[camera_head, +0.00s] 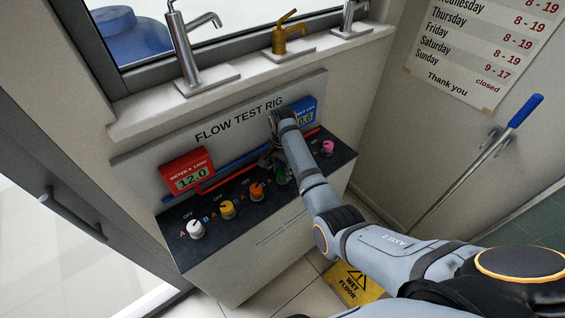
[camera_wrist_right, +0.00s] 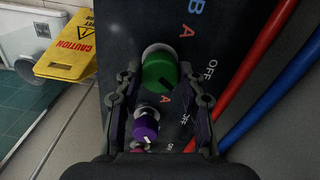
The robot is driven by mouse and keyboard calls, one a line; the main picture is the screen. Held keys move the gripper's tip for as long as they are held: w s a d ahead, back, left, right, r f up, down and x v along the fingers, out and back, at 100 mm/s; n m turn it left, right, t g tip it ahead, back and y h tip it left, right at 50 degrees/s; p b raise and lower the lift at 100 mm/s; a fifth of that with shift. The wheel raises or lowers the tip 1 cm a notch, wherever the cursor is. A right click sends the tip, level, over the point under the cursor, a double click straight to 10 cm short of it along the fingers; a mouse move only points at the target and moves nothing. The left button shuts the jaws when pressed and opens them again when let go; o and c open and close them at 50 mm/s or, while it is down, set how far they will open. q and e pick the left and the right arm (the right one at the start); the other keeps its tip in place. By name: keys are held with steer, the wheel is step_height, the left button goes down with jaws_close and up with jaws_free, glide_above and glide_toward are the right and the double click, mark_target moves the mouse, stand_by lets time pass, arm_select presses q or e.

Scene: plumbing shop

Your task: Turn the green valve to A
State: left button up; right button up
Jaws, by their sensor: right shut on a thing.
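The green valve (camera_wrist_right: 158,72) is a round knob on the dark panel. In the wrist view my right gripper (camera_wrist_right: 158,88) has its two fingers on either side of it, shut on it. A dark line shows on the knob's lower right, pointing neither clearly at the A mark (camera_wrist_right: 190,30) nor at OFF (camera_wrist_right: 210,70). In the head view my right gripper (camera_head: 272,158) and arm cover most of the green knob (camera_head: 282,178). My left gripper is not in view.
A purple knob (camera_wrist_right: 146,125) sits close below the green one. White (camera_head: 196,229), yellow (camera_head: 227,209), orange (camera_head: 257,191) and pink (camera_head: 327,147) knobs line the test rig. The red meter (camera_head: 187,171) reads 12.0. Red and blue pipes run behind. A yellow wet-floor sign (camera_head: 352,284) stands in front.

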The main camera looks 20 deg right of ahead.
steer(key=n+p, duration=0.2)
steer(key=n, duration=0.1)
steer(key=n+p, duration=0.1)
steer(key=p, duration=0.1)
steer(key=shift+r+n, duration=0.25)
steer(key=shift+n, duration=0.05)
steer(key=n+p, duration=0.2)
steer(key=n, duration=0.2)
steer(key=shift+n+p, duration=0.3)
steer(key=shift+p, duration=0.05)
steer(key=n+p, duration=0.1)
steer(key=n, duration=0.3)
steer(key=shift+f+n, duration=0.15)
steer(key=shift+n, duration=0.15)
steer(key=n, duration=0.4)
steer(key=shift+f+n+p, duration=0.1)
steer(key=shift+n+p, duration=0.25)
steer(key=shift+n, duration=0.05)
steer(key=o, duration=1.2)
